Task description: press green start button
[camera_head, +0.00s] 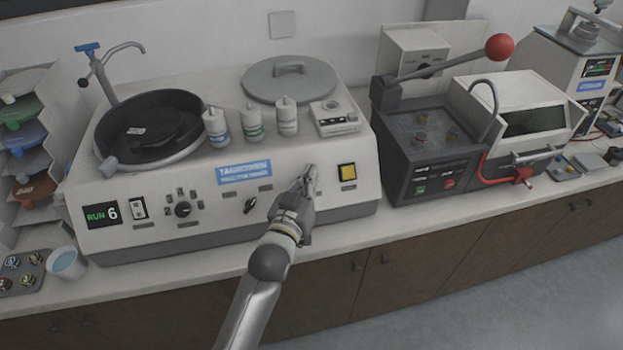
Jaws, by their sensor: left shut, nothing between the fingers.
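My left gripper (308,176) is shut and empty. No green button shows on the visible part of this panel. A small green button (420,190) shows on the dark front of the machine to the right, with a red button (449,184) beside it. My right gripper is not in view.
The white machine has a black basin (150,132), several bottles and a round grey lid (290,80) on top. A lever with a red ball (499,47) rises over the dark machine. A cup (67,263) stands at the left counter edge. Open floor (520,290) lies at lower right.

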